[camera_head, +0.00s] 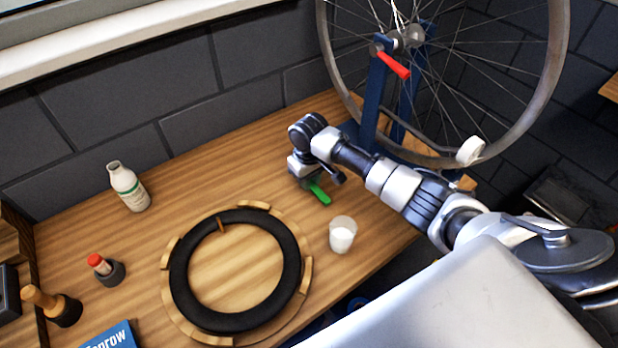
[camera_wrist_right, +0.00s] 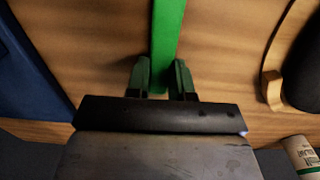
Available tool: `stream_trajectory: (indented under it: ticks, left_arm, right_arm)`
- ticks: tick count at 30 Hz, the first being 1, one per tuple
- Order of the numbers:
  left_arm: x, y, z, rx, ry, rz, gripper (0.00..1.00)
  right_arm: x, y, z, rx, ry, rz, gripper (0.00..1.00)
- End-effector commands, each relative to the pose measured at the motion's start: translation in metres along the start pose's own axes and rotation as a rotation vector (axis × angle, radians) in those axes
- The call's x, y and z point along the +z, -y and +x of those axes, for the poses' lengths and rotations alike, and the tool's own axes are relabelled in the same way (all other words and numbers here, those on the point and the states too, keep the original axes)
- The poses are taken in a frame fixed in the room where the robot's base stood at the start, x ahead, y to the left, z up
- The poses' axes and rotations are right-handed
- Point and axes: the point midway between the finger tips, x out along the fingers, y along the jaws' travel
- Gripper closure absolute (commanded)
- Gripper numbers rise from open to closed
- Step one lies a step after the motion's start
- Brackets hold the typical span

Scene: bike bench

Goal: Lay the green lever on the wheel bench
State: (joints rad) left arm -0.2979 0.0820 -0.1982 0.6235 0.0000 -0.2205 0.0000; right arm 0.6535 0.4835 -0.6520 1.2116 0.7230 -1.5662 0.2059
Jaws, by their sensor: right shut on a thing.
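The green lever (camera_head: 320,194) is at my right gripper (camera_head: 311,184), above or on the wooden wheel bench (camera_head: 250,177), near the foot of the blue wheel stand. In the right wrist view the green lever (camera_wrist_right: 168,40) runs away from between the two fingers of the right gripper (camera_wrist_right: 159,75), which are shut on its near end. I cannot tell whether the lever touches the bench top. My left gripper is not in view.
A white cup (camera_head: 342,236) stands right of a black tyre (camera_head: 180,280) on a round wooden holder. A white bottle (camera_head: 128,187) and a red-capped bottle (camera_head: 104,268) stand left. The blue stand (camera_head: 373,105) holds a wheel with a red lever (camera_head: 394,65). Bench behind the tyre is clear.

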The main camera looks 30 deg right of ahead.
Motion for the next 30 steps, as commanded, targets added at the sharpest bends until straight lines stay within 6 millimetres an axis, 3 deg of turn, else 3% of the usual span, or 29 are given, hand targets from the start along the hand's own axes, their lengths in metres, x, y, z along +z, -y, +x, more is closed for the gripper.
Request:
stream_trajectory:
  ticks: [8,9,13,23,30]
  left_arm:
    - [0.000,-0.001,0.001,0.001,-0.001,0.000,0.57]
    - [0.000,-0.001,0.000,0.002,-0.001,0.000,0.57]
    - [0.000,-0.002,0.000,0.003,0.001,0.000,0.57]
    - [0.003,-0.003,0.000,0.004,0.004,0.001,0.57]
    - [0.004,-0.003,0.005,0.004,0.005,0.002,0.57]
  right_arm:
    - [0.000,0.000,0.003,-0.001,0.001,0.001,1.00]
    - [0.000,0.000,0.003,0.000,0.000,0.001,0.72]
    - [0.000,0.000,0.002,0.000,0.000,0.001,0.53]
    - [0.000,0.000,-0.002,0.000,-0.001,0.000,0.53]
    - [-0.001,-0.001,-0.040,-0.001,-0.005,0.000,0.53]
